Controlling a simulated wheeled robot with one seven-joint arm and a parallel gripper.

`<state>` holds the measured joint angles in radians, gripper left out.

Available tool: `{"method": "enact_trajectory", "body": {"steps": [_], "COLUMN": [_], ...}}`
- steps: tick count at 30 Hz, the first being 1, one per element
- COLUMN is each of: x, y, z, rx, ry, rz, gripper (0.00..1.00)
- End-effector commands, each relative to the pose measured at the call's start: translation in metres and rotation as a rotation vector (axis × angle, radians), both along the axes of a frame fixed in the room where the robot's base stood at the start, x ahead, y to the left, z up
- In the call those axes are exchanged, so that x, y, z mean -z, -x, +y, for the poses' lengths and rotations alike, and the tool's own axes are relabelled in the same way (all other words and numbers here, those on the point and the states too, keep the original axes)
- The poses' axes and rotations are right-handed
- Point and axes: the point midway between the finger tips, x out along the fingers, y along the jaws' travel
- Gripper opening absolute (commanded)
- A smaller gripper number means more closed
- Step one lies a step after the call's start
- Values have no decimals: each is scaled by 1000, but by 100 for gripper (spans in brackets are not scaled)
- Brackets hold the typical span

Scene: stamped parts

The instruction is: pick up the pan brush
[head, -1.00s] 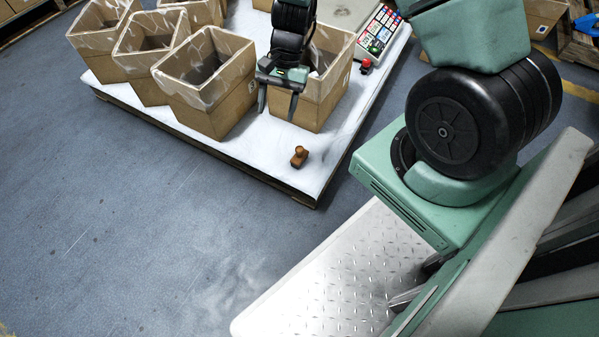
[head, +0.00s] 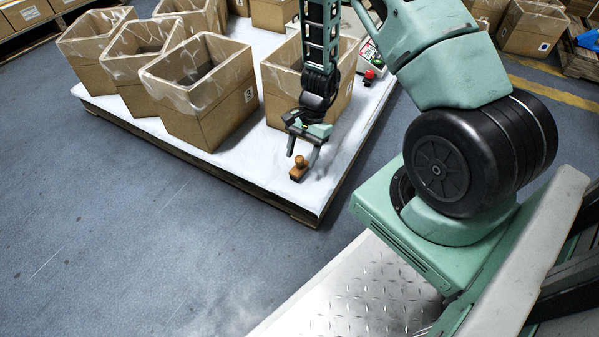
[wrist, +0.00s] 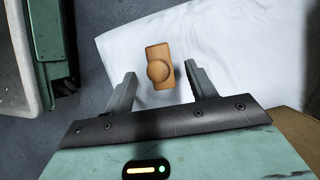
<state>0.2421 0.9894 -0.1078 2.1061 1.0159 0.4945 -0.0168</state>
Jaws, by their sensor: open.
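The pan brush (head: 299,169) is a small wooden block with a round knob on top. It stands on the white-covered pallet top near its front corner. In the wrist view the brush (wrist: 160,68) lies ahead of the fingertips, roughly between their lines, with its knob facing the camera. My gripper (head: 303,153) is open and empty, close above the brush in the head view. In the wrist view the two fingers of my gripper (wrist: 161,82) are spread apart on either side of the brush's near end. I see no contact with it.
The white pallet top (head: 262,174) is bare around the brush. A lined cardboard box (head: 280,90) stands just behind my gripper, and another box (head: 205,105) stands to the left. A red button (head: 369,74) sits at the right edge. Open floor lies in front.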

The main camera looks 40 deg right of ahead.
Motion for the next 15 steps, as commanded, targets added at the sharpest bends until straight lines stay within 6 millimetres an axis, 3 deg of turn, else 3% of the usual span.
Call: {"method": "enact_trajectory", "body": {"steps": [1, 6, 15], "x": [12, 32, 34], "y": [1, 3, 4], "z": [2, 9, 12], "rx": [0, 0, 0], "ry": [0, -1, -1], "rz": [1, 1, 0], "gripper": [56, 56, 56]}}
